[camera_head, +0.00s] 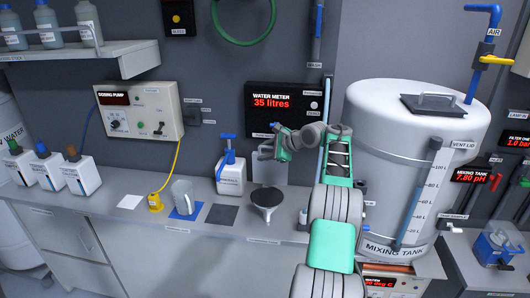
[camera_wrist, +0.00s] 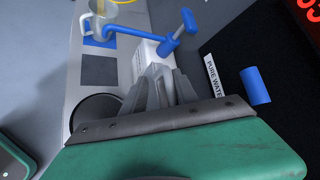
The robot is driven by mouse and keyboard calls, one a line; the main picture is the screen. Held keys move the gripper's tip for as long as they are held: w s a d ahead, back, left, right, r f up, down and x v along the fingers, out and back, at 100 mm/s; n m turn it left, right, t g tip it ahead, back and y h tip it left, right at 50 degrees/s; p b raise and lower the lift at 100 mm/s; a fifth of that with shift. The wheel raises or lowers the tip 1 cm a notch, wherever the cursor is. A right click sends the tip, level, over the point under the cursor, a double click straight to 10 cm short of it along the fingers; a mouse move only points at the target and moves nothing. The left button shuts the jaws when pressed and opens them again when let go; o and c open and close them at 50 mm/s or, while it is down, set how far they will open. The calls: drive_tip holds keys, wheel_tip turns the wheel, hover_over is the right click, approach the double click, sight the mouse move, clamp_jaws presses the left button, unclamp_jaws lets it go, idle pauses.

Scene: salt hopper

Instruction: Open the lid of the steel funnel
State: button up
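The steel funnel (camera_head: 266,196) is set at the bench edge, with a dark round mouth and a narrowing body. A pale grey plate (camera_head: 270,170) stands upright behind it; I cannot tell for sure whether this is its raised lid. My gripper (camera_head: 262,148) is above and behind the funnel, apart from it, pointing left. In the wrist view the funnel's round rim (camera_wrist: 93,110) shows at lower left, partly hidden by my gripper's body. The grey fingers (camera_wrist: 165,88) look empty; their gap is unclear.
A white bottle with a blue pump (camera_head: 231,178) stands left of the funnel, close to my fingers. The large mixing tank (camera_head: 400,190) stands right of my arm. The water meter (camera_head: 285,106) is on the wall behind.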

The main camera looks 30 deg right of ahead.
drive_tip(key=shift+w+f, duration=0.1)
drive_tip(key=shift+f, duration=0.25)
drive_tip(key=shift+r, duration=0.1)
drive_tip(key=b+v, duration=0.1)
drive_tip(key=v, duration=0.6)
drive_tip(key=shift+s+d+r, duration=0.15)
drive_tip(key=shift+s+r, duration=0.1)
drive_tip(key=shift+s, duration=0.05)
drive_tip(key=shift+c, duration=0.5)
